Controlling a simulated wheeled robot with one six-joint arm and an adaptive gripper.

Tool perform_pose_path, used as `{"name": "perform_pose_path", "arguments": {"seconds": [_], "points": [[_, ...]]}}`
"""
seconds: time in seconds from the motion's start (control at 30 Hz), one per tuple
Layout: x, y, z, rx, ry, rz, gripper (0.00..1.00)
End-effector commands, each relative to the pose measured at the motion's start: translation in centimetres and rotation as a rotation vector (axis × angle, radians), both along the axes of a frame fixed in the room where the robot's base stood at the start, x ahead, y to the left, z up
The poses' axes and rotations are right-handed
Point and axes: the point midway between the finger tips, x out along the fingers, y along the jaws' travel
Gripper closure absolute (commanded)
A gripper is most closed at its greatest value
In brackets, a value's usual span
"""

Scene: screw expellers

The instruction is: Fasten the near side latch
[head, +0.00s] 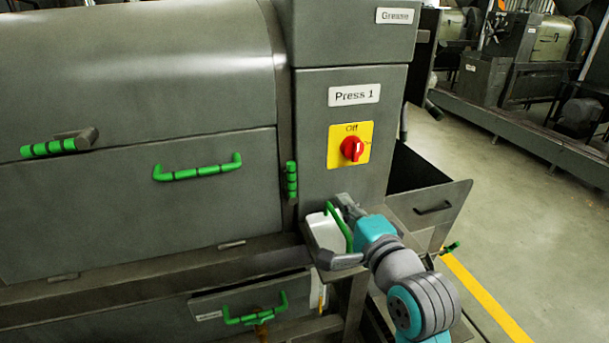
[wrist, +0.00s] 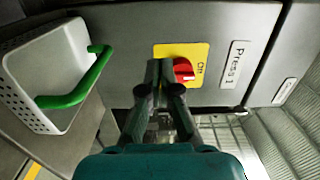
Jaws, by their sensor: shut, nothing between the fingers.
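The grey side panel (head: 140,215) of Press 1 appears closed, with a green bar handle (head: 197,168) on it. A short upright green grip (head: 291,180), which looks like the latch, sits at the panel's right edge; I cannot tell whether it is fastened. Another green-gripped lever (head: 60,145) sticks out at the panel's upper left. My gripper (head: 345,205) is to the right of and below the short grip, in front of the switch column and apart from the grip. In the wrist view my gripper (wrist: 166,68) is shut and empty, and the latch does not show.
A white perforated basket (wrist: 42,80) with a green handle (head: 339,228) is close beside my gripper. The red switch (head: 352,148) on its yellow plate is just above. A drawer with a green handle (head: 255,310) is low down. Open floor (head: 500,190) lies right.

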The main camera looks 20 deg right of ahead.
Motion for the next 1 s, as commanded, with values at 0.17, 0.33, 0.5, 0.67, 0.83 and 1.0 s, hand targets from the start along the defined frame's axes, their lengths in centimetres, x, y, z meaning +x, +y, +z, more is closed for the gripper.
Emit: {"name": "perform_pose_path", "arguments": {"seconds": [0.17,0.33,0.5,0.67,0.83,1.0], "points": [[0.1,0.0,0.3,0.007,-0.001,0.001,1.00],[0.1,0.0,0.3,0.006,-0.001,0.001,1.00],[0.6,0.0,0.3,0.006,-0.001,0.001,1.00],[2.5,0.1,0.3,0.005,-0.001,0.002,1.00],[5.6,0.3,0.3,0.005,-0.001,0.002,1.00],[8.8,0.5,0.3,0.005,-0.001,0.002,1.00]]}}
